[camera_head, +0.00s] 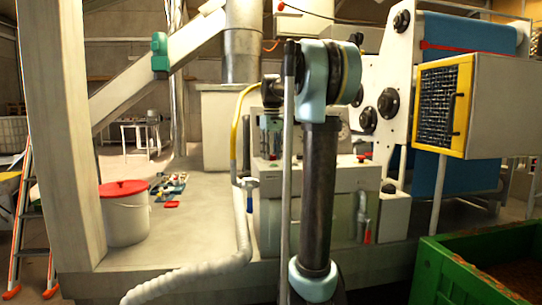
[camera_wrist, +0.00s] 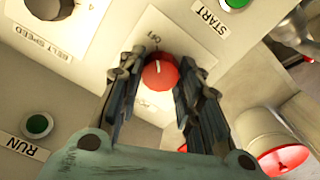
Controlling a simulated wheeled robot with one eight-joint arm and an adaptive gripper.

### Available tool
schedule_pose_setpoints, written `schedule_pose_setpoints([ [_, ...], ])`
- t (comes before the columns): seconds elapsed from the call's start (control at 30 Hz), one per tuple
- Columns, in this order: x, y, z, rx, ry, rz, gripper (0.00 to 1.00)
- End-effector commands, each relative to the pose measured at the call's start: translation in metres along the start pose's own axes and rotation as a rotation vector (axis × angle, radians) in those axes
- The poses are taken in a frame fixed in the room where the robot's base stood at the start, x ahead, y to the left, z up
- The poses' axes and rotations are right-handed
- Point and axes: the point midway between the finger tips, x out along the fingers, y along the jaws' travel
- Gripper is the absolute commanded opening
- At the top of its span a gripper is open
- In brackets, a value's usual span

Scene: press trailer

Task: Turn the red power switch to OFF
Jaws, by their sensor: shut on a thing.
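The red power switch (camera_wrist: 161,75) is a round red knob with a short white mark, on a pale panel plate in the wrist view. A small label (camera_wrist: 153,39) sits above it, too small to read surely. The white mark points up, roughly toward that label. My gripper (camera_wrist: 159,69) has its two dark fingers on either side of the knob and is shut on it.
Near the switch are a green START button (camera_wrist: 236,2), a green RUN button (camera_wrist: 38,125) and a black BELT SPEED knob (camera_wrist: 48,6). In the head view a red-lidded white bucket (camera_head: 126,222), a pale hose (camera_head: 190,280) and a green crate (camera_head: 450,272) stand around.

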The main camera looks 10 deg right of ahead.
Motion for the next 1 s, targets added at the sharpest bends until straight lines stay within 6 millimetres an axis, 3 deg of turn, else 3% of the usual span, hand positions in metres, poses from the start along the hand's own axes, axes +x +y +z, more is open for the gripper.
schedule_pose_setpoints([
  [0.27,0.000,0.001,-0.002,0.000,0.003,0.002,0.09],
  [0.3,0.000,0.001,-0.002,0.001,0.003,0.002,0.42],
  [0.37,0.000,0.001,-0.001,0.001,0.003,0.002,0.54],
  [0.77,-0.003,0.000,0.000,0.001,0.001,0.001,0.54],
  [1.0,-0.034,0.000,0.000,0.001,0.000,0.001,0.54],
])
